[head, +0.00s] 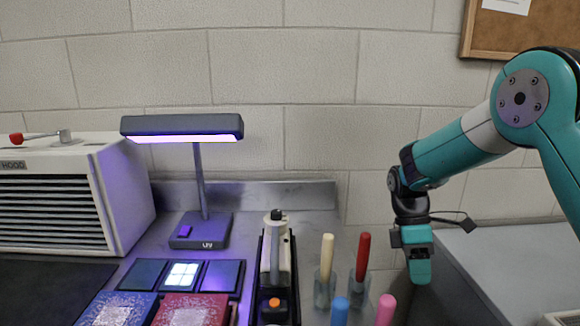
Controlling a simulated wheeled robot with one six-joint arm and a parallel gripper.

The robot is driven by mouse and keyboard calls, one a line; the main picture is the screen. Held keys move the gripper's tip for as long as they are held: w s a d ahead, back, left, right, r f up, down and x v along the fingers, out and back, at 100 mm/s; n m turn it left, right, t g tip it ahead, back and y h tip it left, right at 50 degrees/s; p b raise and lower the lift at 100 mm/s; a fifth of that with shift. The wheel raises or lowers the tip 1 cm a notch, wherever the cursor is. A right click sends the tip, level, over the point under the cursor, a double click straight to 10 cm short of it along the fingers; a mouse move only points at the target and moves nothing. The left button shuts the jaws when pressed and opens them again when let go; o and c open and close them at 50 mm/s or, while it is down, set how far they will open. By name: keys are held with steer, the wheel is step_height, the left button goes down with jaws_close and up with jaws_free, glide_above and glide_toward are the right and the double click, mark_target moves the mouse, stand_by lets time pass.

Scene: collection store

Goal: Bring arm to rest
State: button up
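My teal arm (455,155) reaches in from the right edge of the head view, bent at the elbow with its forearm sloping down to the left. My gripper (419,268) hangs below the wrist, pointing down, to the right of the upright sticks. It appears apart from them and holds no object that I can see. Its fingers overlap from this angle, so I cannot tell whether they are open or shut.
A UV lamp (205,232) stands on the metal bench beside a white vented hood box (130,190). Three dark square pads lie before it, the middle one lit. A grey surface (510,260) lies right.

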steer(key=s+a+r+m+t+y, duration=0.1)
steer(key=s+a+r+m, duration=0.1)
steer(key=s+r, duration=0.3)
steer(key=s+a+r+m+t+y+p, duration=0.1)
steer(key=s+a+r, duration=0.4)
steer(key=s, duration=0.6)
steer(key=s+a+r+m+t+y, duration=0.3)
steer(key=s+r+m, duration=0.1)
steer(key=s, duration=0.5)
steer(key=shift+a+r+m+p, duration=0.3)
steer(key=shift+a+r+p, duration=0.05)
steer(key=shift+a+r, duration=0.05)
